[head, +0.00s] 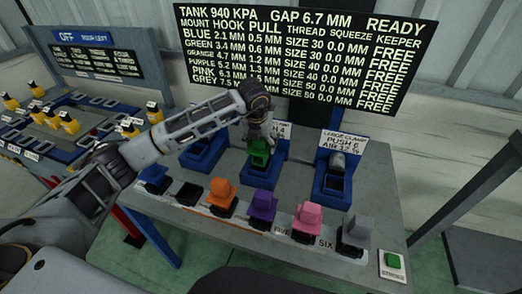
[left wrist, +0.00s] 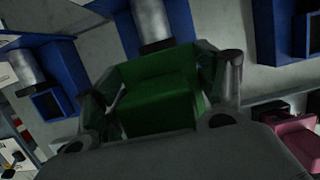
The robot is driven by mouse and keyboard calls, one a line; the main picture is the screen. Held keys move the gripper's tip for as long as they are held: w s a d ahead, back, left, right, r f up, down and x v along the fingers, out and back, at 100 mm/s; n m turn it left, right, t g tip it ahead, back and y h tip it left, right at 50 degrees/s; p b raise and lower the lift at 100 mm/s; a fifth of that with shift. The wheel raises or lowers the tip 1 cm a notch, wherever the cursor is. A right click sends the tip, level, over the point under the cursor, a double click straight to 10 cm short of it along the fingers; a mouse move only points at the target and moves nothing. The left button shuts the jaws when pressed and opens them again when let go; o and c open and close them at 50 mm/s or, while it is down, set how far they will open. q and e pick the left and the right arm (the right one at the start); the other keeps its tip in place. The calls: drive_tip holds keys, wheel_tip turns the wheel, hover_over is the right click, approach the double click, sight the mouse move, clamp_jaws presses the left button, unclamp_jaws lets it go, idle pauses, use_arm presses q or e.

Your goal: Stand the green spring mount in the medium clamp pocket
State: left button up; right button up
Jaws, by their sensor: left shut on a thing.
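The green spring mount (head: 259,158) is in my left gripper (head: 261,140), in the middle of the head view. In the left wrist view the mount (left wrist: 160,95) fills the space between the two fingers (left wrist: 160,105), which are shut on it. The blue medium clamp pocket (head: 266,180) is directly below and around the mount in the head view. I cannot tell whether the mount's base is inside the pocket or just above it. In the left wrist view a metal cylinder (left wrist: 150,20) stands at the blue pocket behind the mount. My right gripper is not in view.
Blue clamps stand at left (head: 203,158) and right (head: 333,186). Along the front edge sit blue (head: 155,181), orange (head: 222,194), purple (head: 263,205), pink (head: 307,218) and grey (head: 356,230) mounts, with one empty dark spot (head: 188,194). A green button (head: 392,261) is at the front right.

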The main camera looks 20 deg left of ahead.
sight(261, 150)
use_arm(q)
drive_tip(key=shift+r, duration=0.1)
drive_tip(key=shift+f+p, duration=0.35)
drive_tip(key=shift+f, duration=1.5)
drive_tip(key=shift+f, duration=0.15)
drive_tip(key=o, duration=1.6)
